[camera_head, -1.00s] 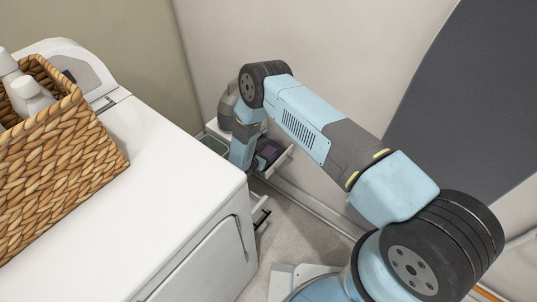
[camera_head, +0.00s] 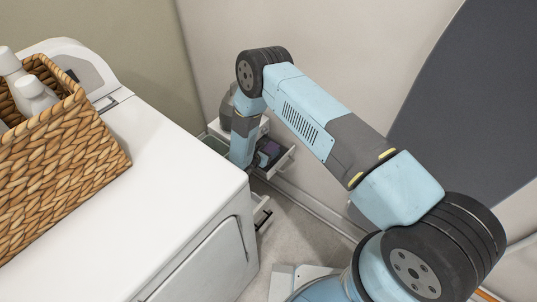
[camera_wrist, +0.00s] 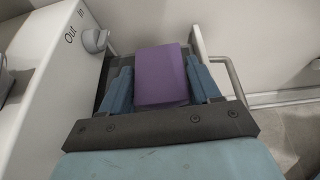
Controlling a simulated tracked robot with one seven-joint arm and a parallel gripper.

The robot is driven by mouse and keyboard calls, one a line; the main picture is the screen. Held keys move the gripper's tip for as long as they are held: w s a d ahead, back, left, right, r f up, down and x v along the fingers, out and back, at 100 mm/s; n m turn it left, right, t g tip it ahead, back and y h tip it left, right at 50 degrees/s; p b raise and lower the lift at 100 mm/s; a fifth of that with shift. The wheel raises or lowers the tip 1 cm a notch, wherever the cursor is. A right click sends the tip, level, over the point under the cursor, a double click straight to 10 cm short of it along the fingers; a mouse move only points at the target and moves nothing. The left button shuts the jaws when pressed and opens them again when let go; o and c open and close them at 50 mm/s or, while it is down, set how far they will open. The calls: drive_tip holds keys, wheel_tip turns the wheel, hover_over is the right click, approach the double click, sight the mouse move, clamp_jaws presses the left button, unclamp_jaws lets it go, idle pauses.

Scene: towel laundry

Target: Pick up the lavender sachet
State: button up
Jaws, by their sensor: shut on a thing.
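The lavender sachet is a purple block (camera_wrist: 163,77) in the wrist view, between the two blue fingers of my gripper (camera_wrist: 160,82). The fingers press on its left and right sides, so my gripper is shut on it. In the head view only a small dark purple patch of the sachet (camera_head: 269,150) shows beside my wrist, at the white open drawer (camera_head: 282,165). The fingertips are mostly hidden there. I cannot tell whether the sachet still touches the drawer floor.
A white machine (camera_head: 170,190) stands close to the left of my arm, with a wicker basket (camera_head: 60,165) of bottles on top. A panel with a knob (camera_wrist: 95,40), marked Out and In, is left of my gripper. A metal handle (camera_wrist: 222,62) is at right.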

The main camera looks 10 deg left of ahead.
sight(273, 150)
drive_tip(key=s+d+r, duration=0.7)
drive_tip(key=s+r, duration=0.2)
drive_tip(key=s, duration=0.2)
drive_tip(key=shift+s+r, duration=0.15)
